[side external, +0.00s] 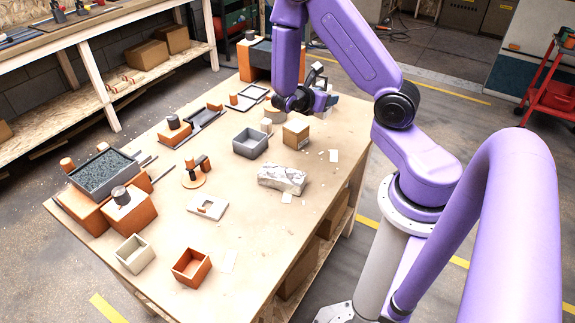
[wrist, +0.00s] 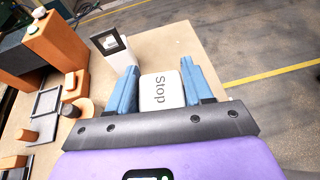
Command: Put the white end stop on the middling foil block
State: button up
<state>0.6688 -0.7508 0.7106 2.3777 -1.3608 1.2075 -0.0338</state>
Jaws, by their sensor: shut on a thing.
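The white end stop (wrist: 160,95), a pale block with "Stop" printed on it, sits between the two blue fingers of my gripper (wrist: 160,80) in the wrist view. The fingers are shut on its sides. In the side external view my gripper (side external: 318,98) is at the far end of the table, and the end stop cannot be made out there. I cannot tell whether it is clear of the table. A crinkled silver foil block (side external: 283,178) lies at the table's right middle, well nearer the camera than my gripper. Its top looks bare. I see no other foil block clearly.
A cardboard-brown box (side external: 296,134) and a grey open box (side external: 250,143) stand between my gripper and the foil block. A white stand with a dark-framed square (wrist: 113,45) is close beyond the left finger. A cream box (side external: 135,254) and orange box (side external: 190,266) stand at the front.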

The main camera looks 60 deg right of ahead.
jog(key=s+a+r, duration=0.2)
jog(key=s+a, duration=0.2)
jog(key=a, duration=0.3)
jog(key=s+a+r+n+t, duration=0.1)
jog(key=s+a, duration=0.3)
jog(key=a, duration=0.3)
jog(key=s+a+r, duration=0.2)
jog(key=s+a, duration=0.2)
jog(key=a, duration=0.4)
send_over(284, 171)
notch_tip(284, 171, down, 10)
jog(key=shift+a+f, duration=0.1)
jog(key=shift+f, duration=1.6)
jog(key=shift+f, duration=0.15)
jog(key=o, duration=1.1)
jog(key=shift+c, duration=0.2)
